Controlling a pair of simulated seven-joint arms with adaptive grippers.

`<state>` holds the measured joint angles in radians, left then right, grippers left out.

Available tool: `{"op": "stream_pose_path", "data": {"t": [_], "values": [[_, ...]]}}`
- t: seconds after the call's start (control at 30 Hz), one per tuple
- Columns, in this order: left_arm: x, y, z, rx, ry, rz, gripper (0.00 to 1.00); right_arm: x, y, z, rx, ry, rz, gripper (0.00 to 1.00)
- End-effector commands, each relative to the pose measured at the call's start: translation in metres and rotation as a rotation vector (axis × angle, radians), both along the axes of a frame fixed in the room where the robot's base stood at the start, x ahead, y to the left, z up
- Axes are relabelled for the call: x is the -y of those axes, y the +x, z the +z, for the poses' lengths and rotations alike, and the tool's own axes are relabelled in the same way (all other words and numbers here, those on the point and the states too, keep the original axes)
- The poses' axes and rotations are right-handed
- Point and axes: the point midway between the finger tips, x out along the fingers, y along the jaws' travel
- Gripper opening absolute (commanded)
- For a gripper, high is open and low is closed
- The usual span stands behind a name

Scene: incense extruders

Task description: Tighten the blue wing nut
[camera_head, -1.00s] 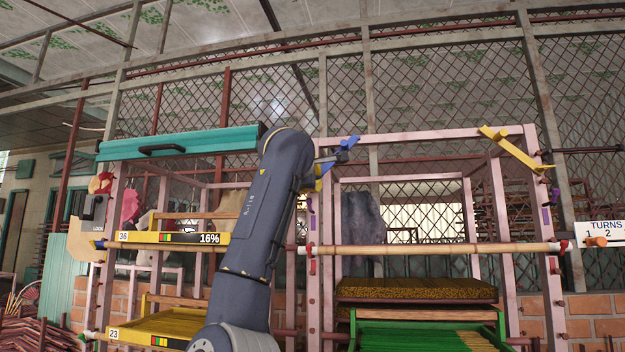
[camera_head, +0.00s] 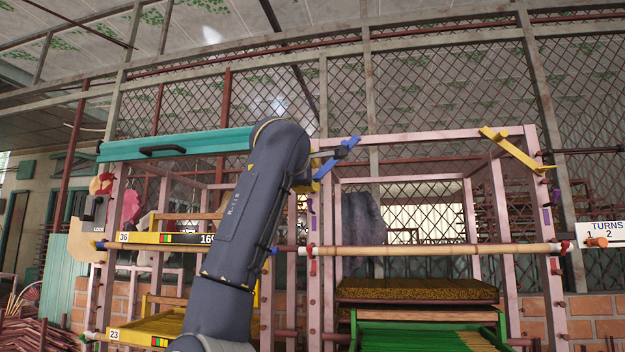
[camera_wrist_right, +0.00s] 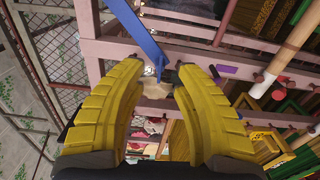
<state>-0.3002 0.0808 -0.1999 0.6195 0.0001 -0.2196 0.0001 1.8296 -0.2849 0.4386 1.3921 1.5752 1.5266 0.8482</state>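The blue wing nut (camera_head: 336,158) is a long blue bar, tilted up to the right, at the top left corner of the right-hand pink frame in the head view. In the right wrist view its blue bar (camera_wrist_right: 139,32) runs from the top edge down to between my fingertips. My right gripper (camera_wrist_right: 166,70) has its yellow fingers apart, with a visible gap around the bar's lower end. I cannot tell whether a finger touches it. In the head view my right arm mostly hides this gripper. My left gripper is not in view.
A pink frame (camera_head: 430,135) carries a bamboo pole (camera_head: 430,249) and a yellow bar (camera_head: 512,150) at its top right. A teal beam (camera_head: 185,144) is left of my arm. A TURNS sign (camera_head: 604,229) stands at the right edge. Green and yellow trays sit lower down.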

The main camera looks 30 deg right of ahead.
Motion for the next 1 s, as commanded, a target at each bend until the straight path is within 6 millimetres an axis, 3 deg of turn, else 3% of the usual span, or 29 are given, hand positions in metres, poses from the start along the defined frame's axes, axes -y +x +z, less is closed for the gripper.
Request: {"op": "stream_pose_path", "data": {"t": [0.2,0.43,1.0], "values": [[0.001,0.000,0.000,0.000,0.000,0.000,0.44,-0.028,-0.027,0.000,0.003,0.000,0.001,0.31],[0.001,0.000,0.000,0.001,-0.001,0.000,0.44,-0.046,-0.047,0.000,0.000,0.000,0.000,0.31],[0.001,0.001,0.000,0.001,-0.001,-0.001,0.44,-0.054,-0.055,0.000,-0.001,-0.001,-0.001,0.31]]}}
